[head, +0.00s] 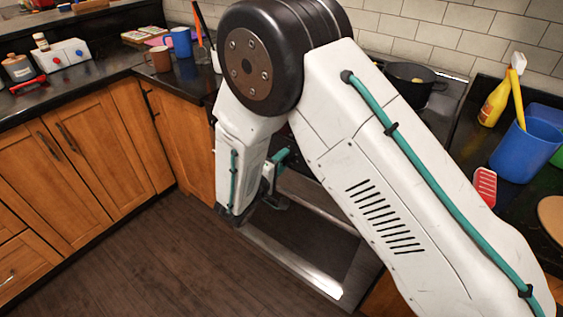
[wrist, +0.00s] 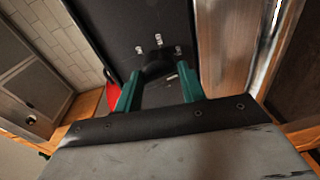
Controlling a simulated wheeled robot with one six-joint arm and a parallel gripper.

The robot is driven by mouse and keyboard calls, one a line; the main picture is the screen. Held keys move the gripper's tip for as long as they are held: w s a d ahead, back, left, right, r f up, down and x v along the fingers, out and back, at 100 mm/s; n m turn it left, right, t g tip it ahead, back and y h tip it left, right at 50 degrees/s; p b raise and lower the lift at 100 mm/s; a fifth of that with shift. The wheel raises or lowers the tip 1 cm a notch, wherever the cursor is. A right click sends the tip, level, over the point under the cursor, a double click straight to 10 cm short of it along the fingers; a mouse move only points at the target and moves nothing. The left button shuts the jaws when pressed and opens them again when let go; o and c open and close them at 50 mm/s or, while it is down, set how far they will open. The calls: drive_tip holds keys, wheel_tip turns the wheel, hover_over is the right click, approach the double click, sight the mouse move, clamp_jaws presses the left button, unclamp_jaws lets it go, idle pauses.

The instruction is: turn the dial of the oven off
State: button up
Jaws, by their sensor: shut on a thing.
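The oven (head: 330,285) stands below the counter in the head view, partly hidden behind my arm; its silver-framed front shows. In the wrist view a dark panel (wrist: 105,25) carries small silver marks or fittings. A dark knob-like part (wrist: 157,67), which looks like the dial, sits between the teal fingers of my gripper (wrist: 158,88). The fingers stand a little apart, one on each side of it, and are shut on it. In the head view my gripper (head: 275,180) is at the oven's front; the dial is hidden there. Its setting cannot be read.
A dark pot (head: 412,80) stands on the stovetop behind my arm. A blue container (head: 525,150) and yellow bottle (head: 494,103) stand on the right counter. Wooden cabinets (head: 85,145) line the left. The dark floor (head: 130,260) is clear. A red thing (wrist: 112,93) shows beside the left finger.

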drive_tip(key=shift+w+a+f+n+g+h, duration=0.15)
drive_tip(key=shift+n+h, duration=0.4)
drive_tip(key=shift+n, duration=4.85)
drive_tip(key=shift+s+r+n+g+h, duration=0.1)
drive_tip(key=shift+n+h, duration=0.4)
drive_tip(key=shift+n, duration=4.9)
drive_tip(key=shift+w+a+f+n+g+h, duration=0.15)
drive_tip(key=shift+n+h, duration=0.4)
drive_tip(key=shift+n, duration=4.85)
drive_tip(key=shift+s+d, duration=0.15)
drive_tip(key=o, duration=0.9)
drive_tip(key=shift+o, duration=0.2)
